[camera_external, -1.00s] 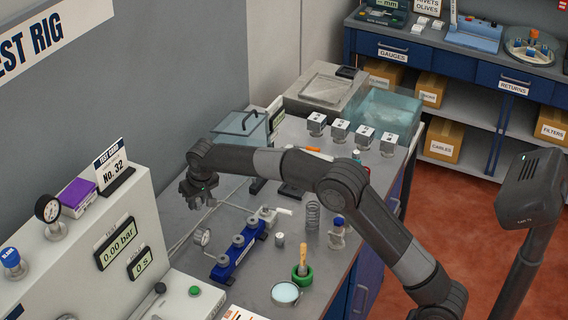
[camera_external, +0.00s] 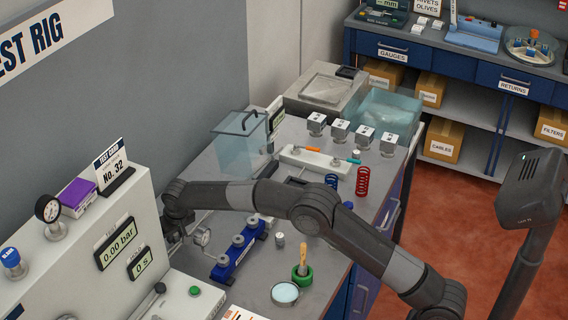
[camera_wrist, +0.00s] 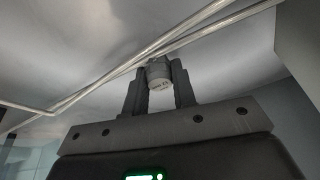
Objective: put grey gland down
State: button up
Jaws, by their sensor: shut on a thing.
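The grey gland (camera_wrist: 158,73) is a small, pale grey cylinder with faint marking, seen in the wrist view between the two dark fingers. My gripper (camera_wrist: 159,82) is shut on it.
Thin pale tubes (camera_wrist: 205,22) run just beyond the gland. A blue block with grey knobs (camera_external: 238,252) stands right of my gripper. A small grey cylinder (camera_external: 280,240), a green pot with a brush (camera_external: 302,273) and a round dish (camera_external: 285,293) stand further right. A clear box (camera_external: 240,145) is behind.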

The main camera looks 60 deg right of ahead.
jog(key=o, duration=1)
jog(key=shift+f, duration=0.1)
jog(key=shift+c, duration=0.2)
jog(key=v, duration=1.2)
jog(key=s+d+r+n+t, duration=0.1)
jog(key=s+d+r, duration=0.1)
jog(key=s+r, duration=0.7)
jog(key=s+d+r+n, duration=0.15)
jog(key=s+r, duration=0.45)
jog(key=s, duration=0.8)
jog(key=s+f+n, duration=0.1)
jog(key=s+f, duration=0.3)
jog(key=s, duration=1)
jog(key=s+f+n+t+y, duration=0.1)
jog(key=s+f, duration=0.3)
jog(key=s, duration=1.1)
jog(key=shift+s+d, duration=0.3)
jog(key=shift+d, duration=0.05)
